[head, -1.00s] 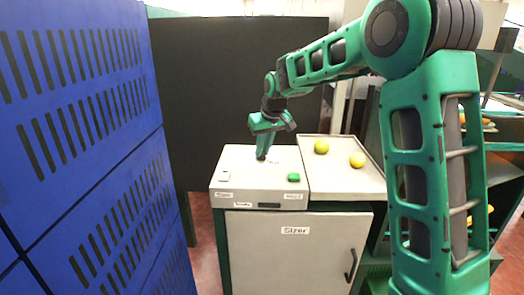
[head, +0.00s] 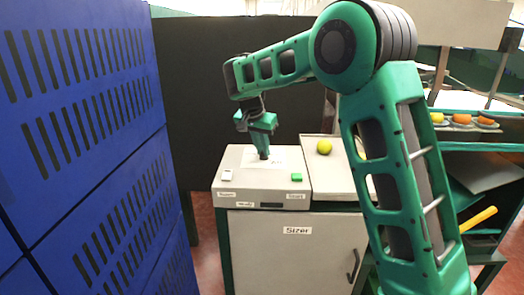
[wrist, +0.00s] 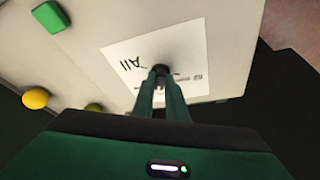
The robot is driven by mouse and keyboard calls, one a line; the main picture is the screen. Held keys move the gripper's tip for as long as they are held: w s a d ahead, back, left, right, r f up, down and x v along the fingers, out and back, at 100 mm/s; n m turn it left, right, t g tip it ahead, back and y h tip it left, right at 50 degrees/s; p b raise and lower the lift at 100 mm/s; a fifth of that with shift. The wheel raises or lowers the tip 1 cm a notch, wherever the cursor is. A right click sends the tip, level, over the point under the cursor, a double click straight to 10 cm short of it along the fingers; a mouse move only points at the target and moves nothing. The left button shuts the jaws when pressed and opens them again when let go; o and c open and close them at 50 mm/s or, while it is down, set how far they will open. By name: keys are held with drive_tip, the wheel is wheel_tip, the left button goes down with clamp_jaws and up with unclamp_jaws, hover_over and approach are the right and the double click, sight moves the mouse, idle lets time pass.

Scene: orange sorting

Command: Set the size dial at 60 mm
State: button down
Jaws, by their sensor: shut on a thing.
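The size dial (wrist: 160,69) is a small dark knob on a white scale card (wrist: 190,42) on top of the sizer (head: 240,201). My gripper (wrist: 161,78) points down onto it, its two fingers closed around the knob. In the head view, my gripper (head: 264,156) stands over the back middle of the sizer's top. The card shows an "All" mark upside down in the wrist view. Other marks are too small or covered by the fingers. I cannot read the dial's setting.
A yellow-green fruit (head: 324,147) lies on the tray at right (head: 322,180). A blue louvred cabinet (head: 85,120) stands close on the left. Shelves with fruit (head: 461,118) stand at right.

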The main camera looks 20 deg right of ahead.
drive_tip(key=m, duration=0.1)
drive_tip(key=m+g, duration=0.1)
drive_tip(key=m, duration=0.1)
drive_tip(key=m+h, duration=0.1)
drive_tip(key=m, duration=0.1)
drive_tip(key=shift+w+a, duration=0.25)
drive_tip(key=shift+w, duration=0.1)
drive_tip(key=shift+w+r+m+g, duration=0.1)
drive_tip(key=shift+m+g, duration=0.4)
drive_tip(key=shift+m, duration=0.2)
drive_tip(key=shift+r, duration=0.1)
drive_tip(key=c, duration=1.8)
unclamp_jaws()
drive_tip(key=shift+o, duration=0.2)
drive_tip(key=w+v, duration=0.1)
drive_tip(key=v, duration=0.9)
drive_tip(key=shift+s+a+r, duration=0.2)
drive_tip(key=shift+s+a, duration=0.15)
drive_tip(key=shift+s, duration=0.05)
